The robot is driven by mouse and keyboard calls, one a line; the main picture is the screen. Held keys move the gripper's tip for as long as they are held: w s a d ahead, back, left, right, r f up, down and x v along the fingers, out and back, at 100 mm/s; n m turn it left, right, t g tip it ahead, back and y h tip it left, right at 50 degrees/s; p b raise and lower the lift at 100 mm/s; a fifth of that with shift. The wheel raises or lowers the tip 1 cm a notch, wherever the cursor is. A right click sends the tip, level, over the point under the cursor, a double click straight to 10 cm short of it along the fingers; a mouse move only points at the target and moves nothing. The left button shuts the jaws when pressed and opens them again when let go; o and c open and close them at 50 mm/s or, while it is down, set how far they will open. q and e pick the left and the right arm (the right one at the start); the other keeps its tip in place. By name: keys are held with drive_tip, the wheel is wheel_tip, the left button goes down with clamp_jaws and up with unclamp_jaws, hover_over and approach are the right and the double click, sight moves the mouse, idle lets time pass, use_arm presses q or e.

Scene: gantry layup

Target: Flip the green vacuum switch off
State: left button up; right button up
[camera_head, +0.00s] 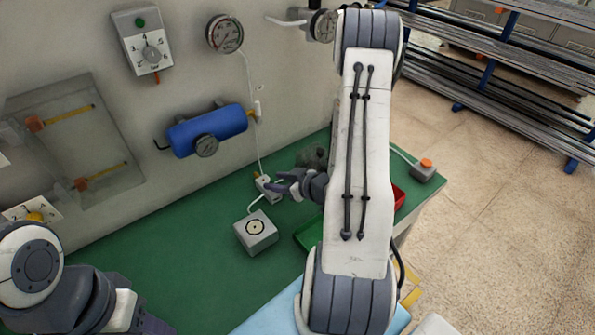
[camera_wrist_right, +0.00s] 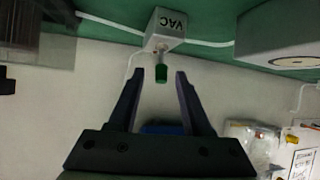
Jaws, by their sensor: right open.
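The vacuum switch is a small white box marked VAC (camera_wrist_right: 166,29) with a green-tipped lever (camera_wrist_right: 161,74). In the right wrist view, where the table is at the top, the lever points down the picture. My right gripper (camera_wrist_right: 160,78) is open, with the green tip between its two fingertips and a gap on each side. In the head view my right gripper (camera_head: 276,182) is at the switch box (camera_head: 268,192) on the green table, partly covering it; the lever is hard to make out there. My left arm shows at the lower left, but its gripper is out of view.
A grey box with a round target (camera_head: 256,232) stands on the table near the switch. A blue tank (camera_head: 207,130) and a pressure gauge (camera_head: 225,34) are on the wall. A button box (camera_head: 424,170) is at the table's right edge. The table's left part is clear.

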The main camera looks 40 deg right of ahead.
drive_tip(key=p+v, duration=0.7)
drive_tip(key=v, duration=0.1)
drive_tip(key=shift+s, duration=0.25)
drive_tip(key=w+a+n+g+b, duration=0.1)
drive_tip(key=w+a+n+g, duration=0.3)
drive_tip(key=w+a+g, duration=0.1)
drive_tip(key=s+a+r+g+h+b, duration=0.1)
drive_tip(key=a+r+g+h, duration=0.15)
drive_tip(key=a+r, duration=0.75)
drive_tip(key=s+a+r+g+y, duration=0.1)
drive_tip(key=s+a+r+g, duration=0.1)
drive_tip(key=s+a, duration=0.5)
drive_tip(key=s+a+r+n+g+b, duration=0.1)
drive_tip(key=s+a+r+g, duration=0.1)
drive_tip(key=s+a, duration=0.6)
drive_tip(key=s+r, duration=0.1)
drive_tip(key=s, duration=0.2)
drive_tip(key=shift+r+y, duration=0.3)
drive_tip(key=shift+y, duration=0.05)
